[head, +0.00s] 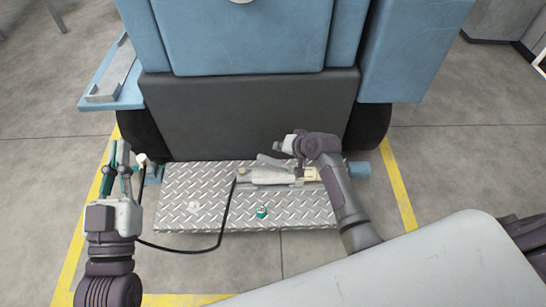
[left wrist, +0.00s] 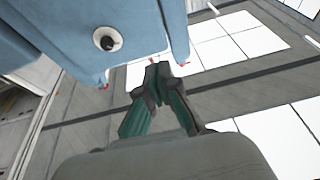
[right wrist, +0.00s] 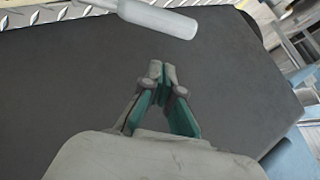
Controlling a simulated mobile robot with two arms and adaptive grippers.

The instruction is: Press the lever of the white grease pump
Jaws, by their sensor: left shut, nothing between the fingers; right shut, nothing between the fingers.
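The white grease pump (head: 268,176) lies on its side on the diamond-plate step (head: 185,212) at the back of the blue machine. A grey bar at the pump's far side looks like its lever (head: 270,160). A light grey grip, probably the lever's, shows at the top of the right wrist view (right wrist: 160,18). My right gripper (right wrist: 155,68) is shut and empty, apart from that grip; in the head view my arm hides its fingers. My left gripper (head: 119,148) is shut and empty, raised at the step's left end, away from the pump.
A black hose (head: 222,218) runs from the pump across the step towards the left. A small green-and-white object (head: 262,212) stands near the front edge. A dark panel (head: 245,115) rises behind the step, with dark wheels (head: 140,132) at the sides. Yellow lines mark the floor.

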